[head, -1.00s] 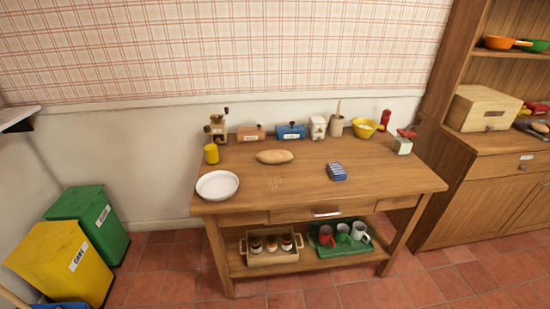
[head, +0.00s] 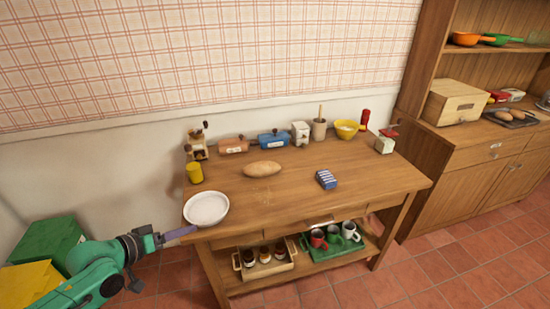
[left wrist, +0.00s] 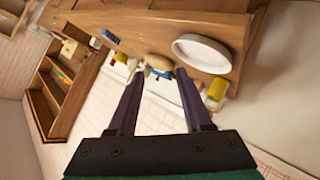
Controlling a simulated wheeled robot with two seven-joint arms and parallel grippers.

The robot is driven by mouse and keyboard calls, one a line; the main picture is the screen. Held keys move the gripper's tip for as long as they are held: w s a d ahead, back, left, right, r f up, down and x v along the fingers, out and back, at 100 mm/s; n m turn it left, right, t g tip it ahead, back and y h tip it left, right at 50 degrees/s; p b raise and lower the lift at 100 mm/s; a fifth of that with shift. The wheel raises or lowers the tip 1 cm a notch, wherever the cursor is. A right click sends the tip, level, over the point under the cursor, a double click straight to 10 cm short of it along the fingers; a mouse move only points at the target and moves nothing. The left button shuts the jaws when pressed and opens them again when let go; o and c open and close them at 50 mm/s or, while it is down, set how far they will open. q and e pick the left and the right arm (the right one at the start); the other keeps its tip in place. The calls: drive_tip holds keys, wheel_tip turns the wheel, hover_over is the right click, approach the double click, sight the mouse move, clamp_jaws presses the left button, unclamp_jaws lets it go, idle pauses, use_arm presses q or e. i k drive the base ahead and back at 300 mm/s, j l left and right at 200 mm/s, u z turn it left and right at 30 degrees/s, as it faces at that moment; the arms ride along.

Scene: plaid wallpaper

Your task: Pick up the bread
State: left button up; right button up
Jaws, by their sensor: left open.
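The bread (head: 262,169) is an oval brown loaf lying on the wooden table (head: 300,190), behind and right of the white plate (head: 207,208). My left gripper (head: 190,232) is at the table's front left, beside the plate's near side and well short of the bread. In the left wrist view my left gripper (left wrist: 157,75) has its two fingers apart with nothing held. The bread (left wrist: 160,61) shows there beyond the fingertips, partly visible. The plate (left wrist: 202,53) is right of it in that view. My right gripper is not in view.
A yellow cup (head: 194,173) stands behind the plate. A blue striped block (head: 326,179) lies right of the bread. Jars, boxes and a yellow bowl (head: 346,129) line the back edge. The table's front right is clear.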

sight(262, 170)
drive_tip(key=i+j+z, duration=0.25)
drive_tip(key=j+z, duration=0.2)
drive_tip(key=j, duration=0.2)
drive_tip(key=i+j+z, duration=0.15)
drive_tip(key=j+z, duration=0.35)
drive_tip(key=j, duration=0.25)
drive_tip(key=j+z, duration=0.45)
drive_tip(key=j, duration=0.3)
drive_tip(key=j+z, duration=0.5)
drive_tip(key=j, duration=0.25)
drive_tip(key=j+z, duration=0.25)
drive_tip(key=j, duration=0.2)
drive_tip(key=k+j+z, duration=0.1)
drive_tip(key=j+z, duration=0.15)
drive_tip(key=j, duration=0.2)
